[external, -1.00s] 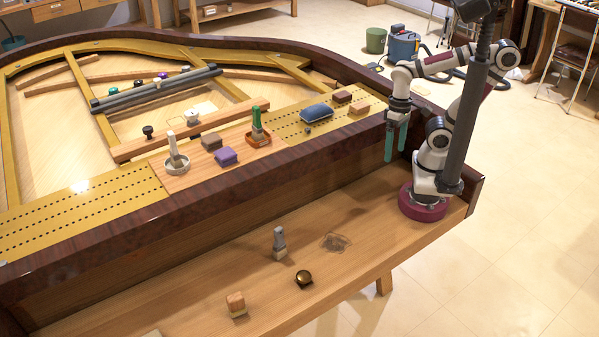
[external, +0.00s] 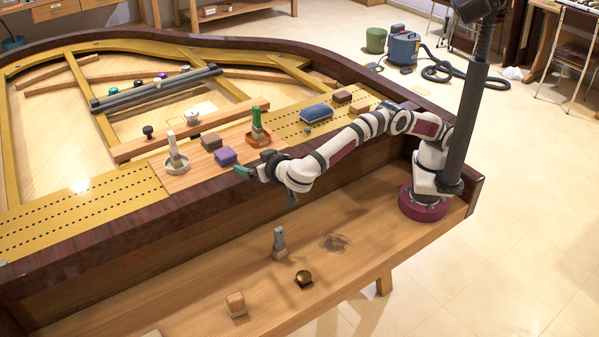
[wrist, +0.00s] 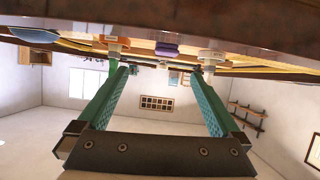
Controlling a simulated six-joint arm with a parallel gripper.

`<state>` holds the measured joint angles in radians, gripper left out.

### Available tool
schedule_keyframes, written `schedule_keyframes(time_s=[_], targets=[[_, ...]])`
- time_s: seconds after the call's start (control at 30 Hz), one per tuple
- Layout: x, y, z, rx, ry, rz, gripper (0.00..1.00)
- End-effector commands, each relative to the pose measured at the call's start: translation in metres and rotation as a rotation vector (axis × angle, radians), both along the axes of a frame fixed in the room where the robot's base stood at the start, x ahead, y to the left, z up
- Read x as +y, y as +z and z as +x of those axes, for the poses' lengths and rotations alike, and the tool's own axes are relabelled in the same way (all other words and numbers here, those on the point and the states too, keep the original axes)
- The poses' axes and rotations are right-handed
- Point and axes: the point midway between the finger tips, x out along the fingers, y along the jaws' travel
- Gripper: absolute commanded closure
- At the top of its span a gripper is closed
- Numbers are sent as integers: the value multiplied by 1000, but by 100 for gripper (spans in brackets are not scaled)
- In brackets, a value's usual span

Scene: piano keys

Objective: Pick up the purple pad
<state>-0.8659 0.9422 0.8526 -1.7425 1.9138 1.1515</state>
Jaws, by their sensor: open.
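The purple pad (external: 225,156) lies on the wooden strip of the piano. A brown block sits just behind it, and a white dish and an orange tray stand to either side. My gripper (external: 241,171) is at the piano's front rim, close to the pad on its near side, and looks empty. In the wrist view the pad (wrist: 166,49) shows beyond the open green fingertips (wrist: 158,70), roughly midway between them. The fingers do not touch it.
The white dish (external: 177,166) holds an upright brush-like tool. The orange tray (external: 258,140) holds a green-handled one. The dark raised rim (external: 130,218) runs along the front.

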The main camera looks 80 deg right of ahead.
Motion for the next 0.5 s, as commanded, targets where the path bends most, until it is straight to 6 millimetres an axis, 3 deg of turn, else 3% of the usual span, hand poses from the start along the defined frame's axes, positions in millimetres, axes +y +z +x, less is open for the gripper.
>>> schedule_keyframes(time_s=[0.03, 0.1, 0.33, 0.5], targets=[[10, -2, 1, -38, 5, 1, 0], [11, -5, 6, -64, 5, 3, 0], [-33, -29, 48, -63, 3, 2, 0], [-52, -40, 68, -63, 6, 3, 0]])
